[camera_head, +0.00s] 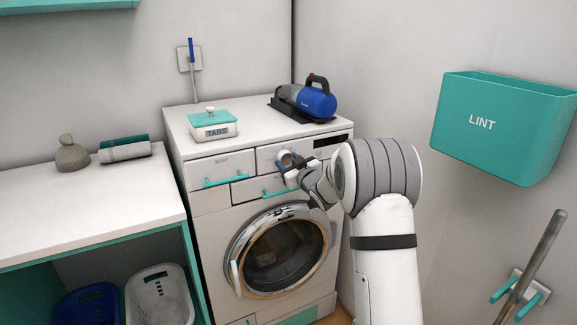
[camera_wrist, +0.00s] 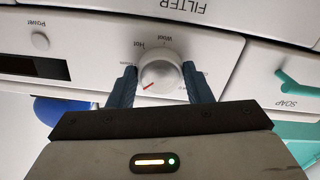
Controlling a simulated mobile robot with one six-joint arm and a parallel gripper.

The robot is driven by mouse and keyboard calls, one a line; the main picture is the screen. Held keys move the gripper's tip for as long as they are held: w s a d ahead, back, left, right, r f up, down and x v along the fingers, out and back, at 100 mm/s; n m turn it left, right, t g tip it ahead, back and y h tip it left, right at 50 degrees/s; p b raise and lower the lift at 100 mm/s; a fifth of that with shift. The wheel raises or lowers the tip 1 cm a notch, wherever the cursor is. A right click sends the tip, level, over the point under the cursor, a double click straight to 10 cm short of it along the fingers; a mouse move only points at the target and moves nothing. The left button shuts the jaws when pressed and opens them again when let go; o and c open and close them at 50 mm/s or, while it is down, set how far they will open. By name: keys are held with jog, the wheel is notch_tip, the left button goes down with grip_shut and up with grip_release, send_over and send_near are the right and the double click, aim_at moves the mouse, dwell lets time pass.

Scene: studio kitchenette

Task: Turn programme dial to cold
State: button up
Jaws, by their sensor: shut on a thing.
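The programme dial (camera_wrist: 160,74) is a round white knob with a red pointer mark, on the washing machine's (camera_head: 206,248) front panel. My gripper (camera_wrist: 159,69) is shut on the dial, one dark blue finger on each side. In the wrist view the red mark points to the lower left. "Hot" and "Wool" can be read above the dial; other labels beside the fingers are partly hidden, and I cannot read "cold". In the head view my gripper (camera_head: 288,166) is at the panel and mostly covers the dial.
A power button (camera_wrist: 40,41) and dark display (camera_wrist: 35,67) lie left of the dial in the wrist view, the soap drawer (camera_wrist: 297,90) right. A tabs box (camera_head: 212,126) and blue handheld vacuum (camera_head: 316,101) stand on the machine. A lint bin (camera_head: 500,125) hangs on the right wall.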

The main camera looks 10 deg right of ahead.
jog(key=o, duration=1)
jog(key=v, duration=0.8)
jog(key=shift+b, duration=0.3)
